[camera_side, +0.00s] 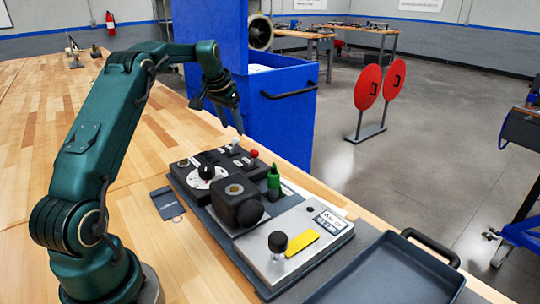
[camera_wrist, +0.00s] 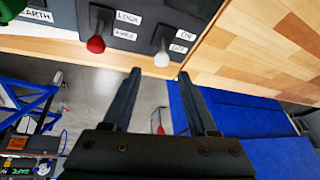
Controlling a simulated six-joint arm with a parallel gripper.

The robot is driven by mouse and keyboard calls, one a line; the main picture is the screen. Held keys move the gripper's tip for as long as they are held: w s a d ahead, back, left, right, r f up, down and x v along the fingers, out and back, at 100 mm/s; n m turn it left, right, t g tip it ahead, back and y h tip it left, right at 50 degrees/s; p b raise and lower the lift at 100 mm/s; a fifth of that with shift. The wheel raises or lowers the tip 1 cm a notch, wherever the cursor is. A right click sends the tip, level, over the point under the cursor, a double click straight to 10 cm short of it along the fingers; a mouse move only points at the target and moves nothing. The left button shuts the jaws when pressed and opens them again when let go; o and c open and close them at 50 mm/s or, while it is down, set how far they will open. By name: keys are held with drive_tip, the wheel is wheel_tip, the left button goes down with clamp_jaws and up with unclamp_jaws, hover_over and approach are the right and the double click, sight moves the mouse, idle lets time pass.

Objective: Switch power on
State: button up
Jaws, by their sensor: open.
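A small lever with a white knob (camera_wrist: 162,58) stands beside ON and OFF labels (camera_wrist: 182,41) on the dark control panel (camera_wrist: 135,25). Its knob appears on the OFF side in the wrist view, though the viewing angle leaves its exact tilt unclear. It also shows in the side view (camera_side: 235,142). My gripper (camera_wrist: 160,74) is open and empty, its fingers pointing at the white knob. The knob appears just beyond the fingertips, in line with the gap. In the side view my gripper (camera_side: 231,122) hangs just above the panel's far end. No contact is visible.
A red-knobbed lever (camera_wrist: 96,44) labelled LOCK and FREE stands close beside the white one. A green handle (camera_side: 274,180), a black block (camera_side: 237,201) and a round dial (camera_side: 207,176) stand nearby. A blue cabinet (camera_side: 284,115) rises behind; a grey tray (camera_side: 390,275) lies at front right.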

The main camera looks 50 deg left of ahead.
sight(236, 138)
drive_tip(key=shift+x, duration=2.45)
clamp_jaws()
